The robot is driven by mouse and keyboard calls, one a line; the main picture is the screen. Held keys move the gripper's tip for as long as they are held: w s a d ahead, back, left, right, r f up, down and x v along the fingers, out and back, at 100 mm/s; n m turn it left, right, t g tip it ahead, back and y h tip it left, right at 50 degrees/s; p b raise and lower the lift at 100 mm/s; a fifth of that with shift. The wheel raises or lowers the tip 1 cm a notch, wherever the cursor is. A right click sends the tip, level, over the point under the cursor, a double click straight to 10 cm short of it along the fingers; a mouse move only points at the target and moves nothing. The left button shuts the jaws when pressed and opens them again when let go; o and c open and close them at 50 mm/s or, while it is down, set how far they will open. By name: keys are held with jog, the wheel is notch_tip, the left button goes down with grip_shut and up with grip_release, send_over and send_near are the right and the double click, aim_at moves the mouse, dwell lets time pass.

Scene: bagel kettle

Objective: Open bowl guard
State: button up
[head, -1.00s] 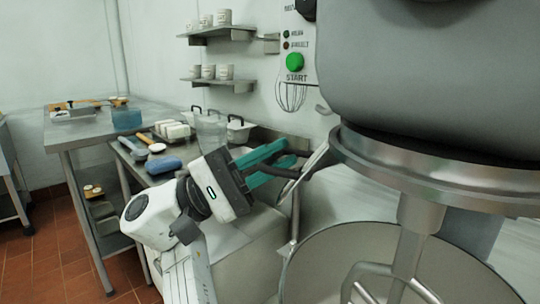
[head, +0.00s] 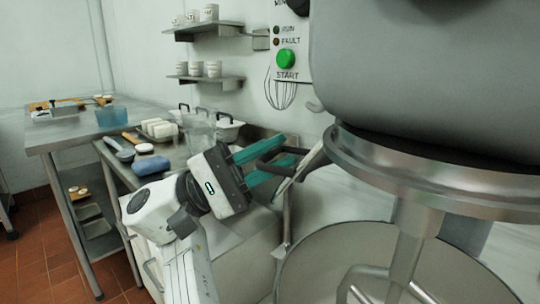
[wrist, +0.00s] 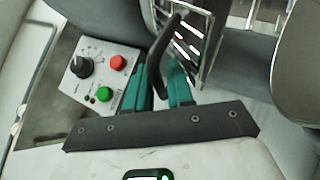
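The bowl guard (head: 309,160) is a metal-edged piece with wire bars, below the mixer head and beside the mixing bowl (head: 345,245). In the wrist view its bars (wrist: 193,38) show at top centre. A curved black handle (head: 270,146) sticks out from it towards my gripper. My gripper (head: 287,150), with teal fingers, reaches up and right to it. In the wrist view the handle (wrist: 166,40) passes between the fingers. Some space shows between the fingers, and whether they press on the handle is not clear. The guard's far side is hidden by the mixer head.
The mixer head (head: 410,85) hangs close on the right. A control panel with a green START button (head: 286,58) is on the wall side. Red floor is free at lower left.

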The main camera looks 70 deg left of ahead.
jog(key=shift+s, duration=0.1)
jog(key=v, duration=1)
jog(key=shift+s+f, duration=0.2)
jog(key=shift+s, duration=0.05)
jog(key=shift+s+a, duration=0.1)
jog(key=shift+a, duration=0.05)
